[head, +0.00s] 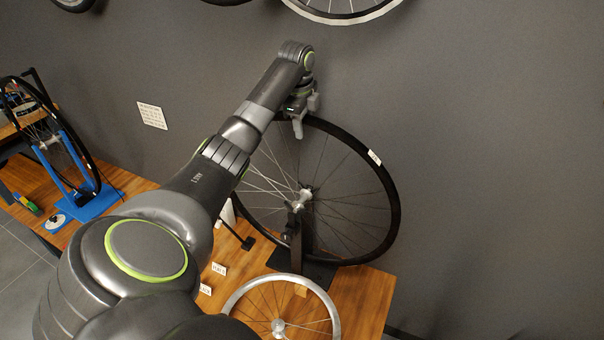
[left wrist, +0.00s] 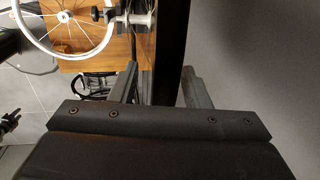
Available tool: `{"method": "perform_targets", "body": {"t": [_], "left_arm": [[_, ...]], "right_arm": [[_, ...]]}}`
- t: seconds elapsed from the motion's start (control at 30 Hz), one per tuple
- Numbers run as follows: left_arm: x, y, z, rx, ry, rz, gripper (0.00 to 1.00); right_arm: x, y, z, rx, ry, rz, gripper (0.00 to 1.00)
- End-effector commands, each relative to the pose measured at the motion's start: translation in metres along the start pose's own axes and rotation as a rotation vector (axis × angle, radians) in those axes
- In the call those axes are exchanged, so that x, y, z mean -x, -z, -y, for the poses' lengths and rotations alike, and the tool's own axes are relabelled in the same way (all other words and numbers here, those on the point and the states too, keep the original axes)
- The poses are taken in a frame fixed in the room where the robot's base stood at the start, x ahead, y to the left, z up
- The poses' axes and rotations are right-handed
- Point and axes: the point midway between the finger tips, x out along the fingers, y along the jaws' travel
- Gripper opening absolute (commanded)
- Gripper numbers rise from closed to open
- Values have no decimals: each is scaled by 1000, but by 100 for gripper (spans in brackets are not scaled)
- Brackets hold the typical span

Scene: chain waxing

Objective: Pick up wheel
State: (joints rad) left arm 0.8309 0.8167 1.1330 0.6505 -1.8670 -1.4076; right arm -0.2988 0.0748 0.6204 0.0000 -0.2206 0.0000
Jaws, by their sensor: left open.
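A large black-tyred wheel (head: 391,190) with thin spokes stands upright in a dark stand (head: 296,245) on the wooden bench. My left gripper (head: 299,122) is at the top of this wheel, by the tyre. In the left wrist view its two fingers (left wrist: 160,88) are apart, with the dark tyre (left wrist: 171,40) passing between them. I cannot tell whether either finger touches the tyre. Part of the wheel's left side is hidden behind my left arm. My right gripper does not show.
A smaller silver-rimmed wheel (head: 331,308) lies at the bench's front. Small white labels (head: 219,269) are left of it. A blue stand (head: 88,203) with another wheel is at far left. The grey wall (head: 490,150) is close behind; wheels hang above.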

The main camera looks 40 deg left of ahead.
Motion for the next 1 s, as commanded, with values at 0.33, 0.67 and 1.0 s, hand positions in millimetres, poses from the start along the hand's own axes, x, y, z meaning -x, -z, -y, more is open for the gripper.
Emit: {"method": "perform_targets", "body": {"t": [0.33,0.67,1.0], "left_arm": [[0,0,0,0,-1,0,4],[-1,0,0,0,-2,0,0],[-1,0,-1,0,-3,0,0]], "right_arm": [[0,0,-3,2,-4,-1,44],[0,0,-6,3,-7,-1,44],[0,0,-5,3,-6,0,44]]}}
